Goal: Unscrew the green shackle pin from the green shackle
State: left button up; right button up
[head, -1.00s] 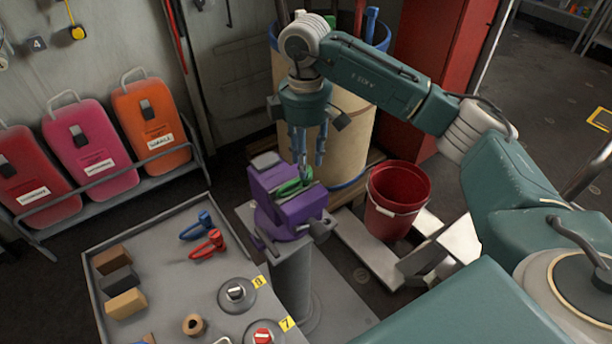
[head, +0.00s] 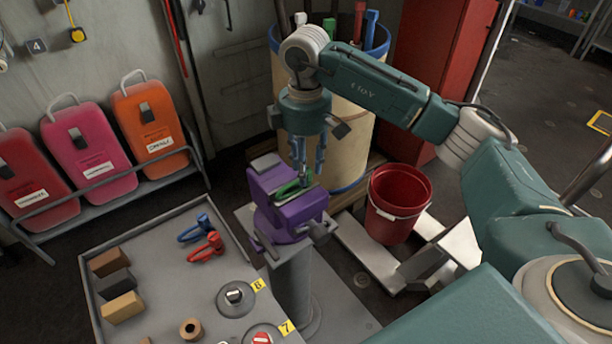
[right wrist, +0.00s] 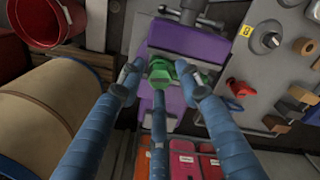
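The green shackle (head: 288,188) is clamped in the jaws of a purple vise (head: 300,211) on a grey pedestal. In the right wrist view the green shackle and its pin (right wrist: 160,74) show between my fingers; which green part is the pin's head is hard to tell. My right gripper (head: 308,172) points down over the vise, its blue fingertips close to the green part. In the right wrist view the fingers (right wrist: 157,72) stand apart around the green part, with a gap at the left one. My left gripper is out of view.
A grey tray table (head: 170,255) at left front holds blue and red shackles (head: 205,248), blocks (head: 122,306) and numbered round bases. A red bucket (head: 398,205) stands right of the vise. A barrel (head: 350,150) with upright tools is close behind my gripper.

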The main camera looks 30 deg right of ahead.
grip_shut()
jog(key=n, duration=0.4)
jog(key=shift+b, duration=0.3)
jog(key=n, duration=0.4)
jog(key=shift+n+b, duration=0.3)
jog(key=shift+n, duration=0.1)
jog(key=shift+r+n, duration=0.1)
jog(key=shift+n, duration=0.4)
jog(key=n, duration=0.2)
jog(key=shift+n, duration=0.4)
jog(key=n+b, duration=0.1)
jog(key=n, duration=0.4)
jog(key=shift+n, duration=0.9)
